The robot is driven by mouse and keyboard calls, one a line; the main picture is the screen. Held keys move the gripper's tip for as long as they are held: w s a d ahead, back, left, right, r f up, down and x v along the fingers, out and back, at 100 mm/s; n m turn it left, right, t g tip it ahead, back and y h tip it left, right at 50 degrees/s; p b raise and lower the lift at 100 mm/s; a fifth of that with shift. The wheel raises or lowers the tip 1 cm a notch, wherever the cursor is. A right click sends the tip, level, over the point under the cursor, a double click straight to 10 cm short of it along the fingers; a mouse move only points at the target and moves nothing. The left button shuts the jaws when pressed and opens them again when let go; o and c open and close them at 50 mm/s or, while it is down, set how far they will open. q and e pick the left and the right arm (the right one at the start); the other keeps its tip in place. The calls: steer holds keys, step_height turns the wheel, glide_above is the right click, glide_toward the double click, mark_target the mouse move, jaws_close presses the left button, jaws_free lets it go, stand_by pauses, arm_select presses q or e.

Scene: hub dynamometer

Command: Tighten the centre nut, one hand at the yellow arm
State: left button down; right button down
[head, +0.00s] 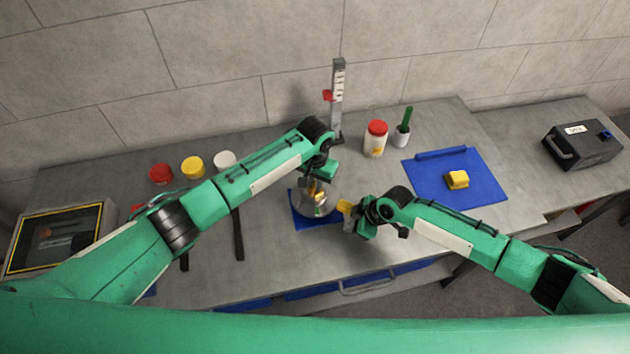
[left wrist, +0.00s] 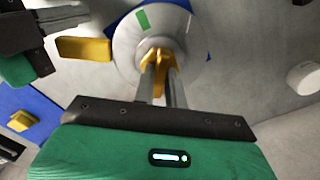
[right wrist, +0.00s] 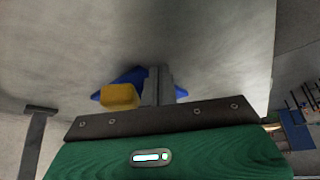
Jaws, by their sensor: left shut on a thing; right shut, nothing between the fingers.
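The hub (head: 318,204) is a silver dome on a blue base. In the left wrist view it is a pale disc (left wrist: 128,45) with a green mark. My left gripper (head: 316,186) is above the hub, its fingers shut on the gold winged centre nut (left wrist: 157,60). The yellow arm (head: 345,206) sticks out from the hub's right side in the head view. My right gripper (right wrist: 158,86) is shut and empty beside the yellow arm (right wrist: 119,96), on its side nearer me. I cannot tell whether they touch.
A blue mat (head: 425,185) with a yellow block (head: 457,180) lies to the right. Red, yellow and white lids (head: 224,160) are at left.

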arm_select(q)
steer(key=m, duration=0.3)
steer(key=shift+m, duration=0.4)
steer(key=m, duration=1)
arm_select(e)
steer(key=shift+w, duration=0.15)
arm_select(q)
steer(key=shift+r, duration=0.1)
arm_select(e)
steer(key=shift+w+d, duration=0.35)
steer(key=shift+w, duration=0.3)
steer(key=shift+w+d, duration=0.3)
steer(key=shift+w, duration=0.35)
steer(key=shift+w+d, duration=0.15)
steer(key=shift+w, duration=0.4)
steer(key=shift+w+d, duration=0.2)
steer(key=shift+w, duration=0.7)
